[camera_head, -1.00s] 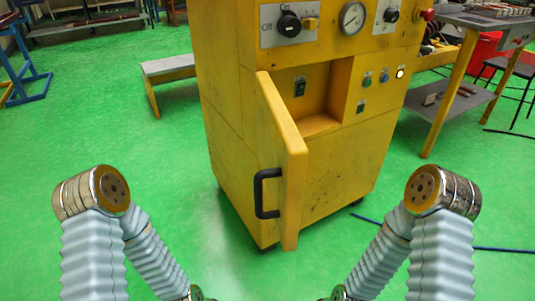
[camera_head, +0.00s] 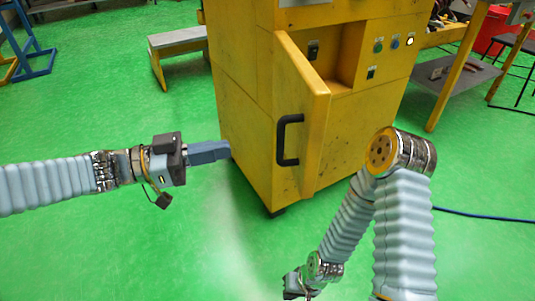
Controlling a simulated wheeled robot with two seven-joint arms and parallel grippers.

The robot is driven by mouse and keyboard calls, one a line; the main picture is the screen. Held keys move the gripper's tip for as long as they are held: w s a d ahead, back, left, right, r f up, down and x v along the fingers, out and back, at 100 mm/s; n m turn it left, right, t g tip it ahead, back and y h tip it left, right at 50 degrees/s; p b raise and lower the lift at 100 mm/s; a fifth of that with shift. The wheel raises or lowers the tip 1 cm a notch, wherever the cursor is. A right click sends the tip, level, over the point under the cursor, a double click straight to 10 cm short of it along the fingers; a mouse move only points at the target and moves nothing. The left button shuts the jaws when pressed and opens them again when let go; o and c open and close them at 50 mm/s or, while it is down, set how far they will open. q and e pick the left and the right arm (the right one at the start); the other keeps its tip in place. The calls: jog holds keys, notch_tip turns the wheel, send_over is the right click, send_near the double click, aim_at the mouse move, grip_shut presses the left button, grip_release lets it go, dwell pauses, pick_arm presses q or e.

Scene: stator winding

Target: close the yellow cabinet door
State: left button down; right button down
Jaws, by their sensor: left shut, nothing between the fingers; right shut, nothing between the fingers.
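The yellow cabinet (camera_head: 240,110) stands at the centre. Its yellow door (camera_head: 312,110) is swung open toward me, with a black handle (camera_head: 288,140) on its face. The recess behind the door shows to its right. My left gripper (camera_head: 226,150) is shut and empty. In the picture it lies left of the door handle, at the cabinet's left side; I cannot tell whether it touches the cabinet. My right gripper (camera_head: 294,286) is at the bottom, below the door and apart from it, small and partly hidden.
A grey-topped bench (camera_head: 178,42) stands behind on the left. A table with a grey shelf (camera_head: 455,75) stands at the right. A blue cable (camera_head: 480,215) lies on the green floor (camera_head: 120,90). The floor left of the cabinet is open.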

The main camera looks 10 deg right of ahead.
pick_arm(q)
jog(key=s, duration=0.2)
jog(key=m+b, duration=0.1)
send_near(307, 144)
jog(key=shift+g, duration=0.4)
jog(key=d, duration=0.7)
jog(key=shift+w+r, duration=0.3)
